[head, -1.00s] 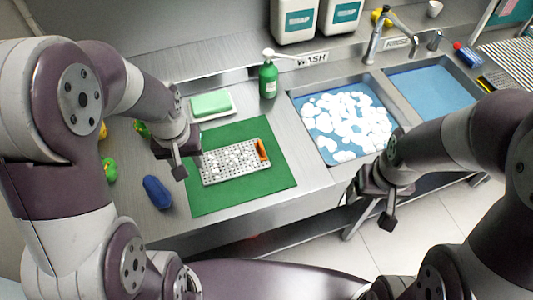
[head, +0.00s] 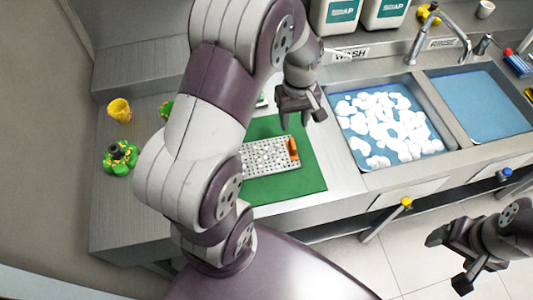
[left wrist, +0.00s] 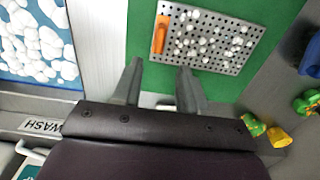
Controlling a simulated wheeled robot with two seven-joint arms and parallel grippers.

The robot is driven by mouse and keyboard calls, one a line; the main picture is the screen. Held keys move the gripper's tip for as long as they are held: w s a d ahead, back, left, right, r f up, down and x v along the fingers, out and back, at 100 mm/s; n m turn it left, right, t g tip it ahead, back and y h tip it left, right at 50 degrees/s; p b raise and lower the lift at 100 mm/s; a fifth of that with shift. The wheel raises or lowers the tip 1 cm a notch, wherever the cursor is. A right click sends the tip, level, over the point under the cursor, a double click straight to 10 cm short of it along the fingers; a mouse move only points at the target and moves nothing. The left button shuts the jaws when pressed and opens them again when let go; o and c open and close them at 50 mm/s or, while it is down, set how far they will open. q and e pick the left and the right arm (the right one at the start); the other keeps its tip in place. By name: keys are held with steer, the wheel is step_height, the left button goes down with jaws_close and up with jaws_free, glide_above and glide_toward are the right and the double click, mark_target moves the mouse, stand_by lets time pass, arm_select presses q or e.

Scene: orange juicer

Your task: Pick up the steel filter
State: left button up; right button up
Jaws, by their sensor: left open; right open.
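The steel filter (head: 270,157) is a flat perforated metal plate with white foam blobs and an orange piece (head: 293,148) at one end. It lies on the green mat (head: 308,180), partly behind my left arm in the head view. My left gripper (head: 303,119) is open above the mat's far edge, beyond the filter's orange end. In the left wrist view the filter (left wrist: 205,40) lies ahead of the open, empty fingers (left wrist: 160,68), with the orange piece nearest the left finger. My right gripper (head: 449,263) is open and empty over the floor, far from the filter.
The foam-filled wash basin (head: 385,122) and blue rinse basin (head: 482,105) lie right of the mat. A yellow cup (head: 119,110) and a green-yellow object (head: 120,157) stand at left. A blue object (left wrist: 312,56) shows in the left wrist view. Soap containers (head: 384,12) stand behind.

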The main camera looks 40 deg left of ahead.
mark_target(293, 143)
arm_select(q)
steer(key=f, duration=0.2)
steer(key=f+p, duration=0.1)
steer(key=f, duration=0.5)
steer(key=shift+s+d, duration=0.2)
steer(key=shift+d, duration=0.15)
steer(key=shift+w+f, duration=0.1)
steer(key=shift+f, duration=0.15)
jaws_close()
